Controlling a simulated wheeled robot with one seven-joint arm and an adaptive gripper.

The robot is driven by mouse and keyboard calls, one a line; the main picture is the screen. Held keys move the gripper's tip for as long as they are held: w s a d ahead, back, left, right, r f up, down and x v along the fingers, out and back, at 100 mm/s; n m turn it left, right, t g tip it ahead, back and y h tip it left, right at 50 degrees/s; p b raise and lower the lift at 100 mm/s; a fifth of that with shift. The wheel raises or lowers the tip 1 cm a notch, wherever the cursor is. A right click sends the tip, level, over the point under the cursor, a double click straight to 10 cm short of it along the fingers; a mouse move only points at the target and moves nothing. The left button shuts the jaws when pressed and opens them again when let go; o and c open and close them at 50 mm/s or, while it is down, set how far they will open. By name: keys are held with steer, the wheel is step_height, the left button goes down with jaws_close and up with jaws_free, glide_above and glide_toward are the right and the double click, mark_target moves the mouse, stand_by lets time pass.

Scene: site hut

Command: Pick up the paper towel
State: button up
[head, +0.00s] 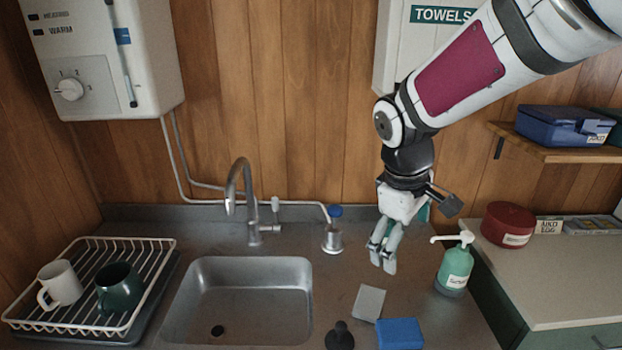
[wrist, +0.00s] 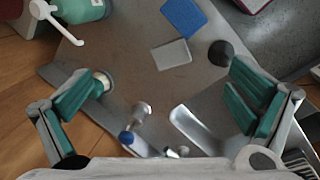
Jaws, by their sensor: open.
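I cannot make out a paper towel for sure in either view. A white wall box marked TOWELS (head: 397,50) hangs at the back, and my arm hides its lower right part. A flat light-grey piece (head: 369,303) lies on the counter beside a blue block (head: 400,334). It also shows in the wrist view (wrist: 171,54); I cannot tell whether it is paper or a pad. My gripper (head: 383,268) points down above the counter, behind the grey piece and left of the soap bottle. In the wrist view its fingers (wrist: 165,85) are wide apart with nothing between them.
A green soap bottle (head: 455,268) stands right of my gripper. The sink (head: 238,262), tap (head: 248,205) and a dark round object (head: 340,337) are left. A dish rack (head: 150,262) holds two mugs. A red tin (head: 508,224) stands on the right cabinet, below a shelf (head: 560,153).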

steer(key=w+a+f+n+g+y+p, duration=0.15)
steer(key=w+f+n, duration=0.25)
steer(key=w+f, duration=0.45)
steer(key=p, duration=0.1)
glide_above(370, 300)
steer(key=shift+n+y, duration=0.35)
steer(key=shift+n, duration=0.05)
step_height(370, 300, down, 11)
steer(key=shift+w+r, duration=0.15)
steer(key=shift+r, duration=0.05)
steer(key=shift+s+f+p, duration=0.2)
steer(key=shift+f+p, duration=0.6)
steer(key=shift+f, duration=1.85)
steer(key=shift+c, duration=0.6)
steer(key=c, duration=0.8)
steer(key=shift+c, duration=0.2)
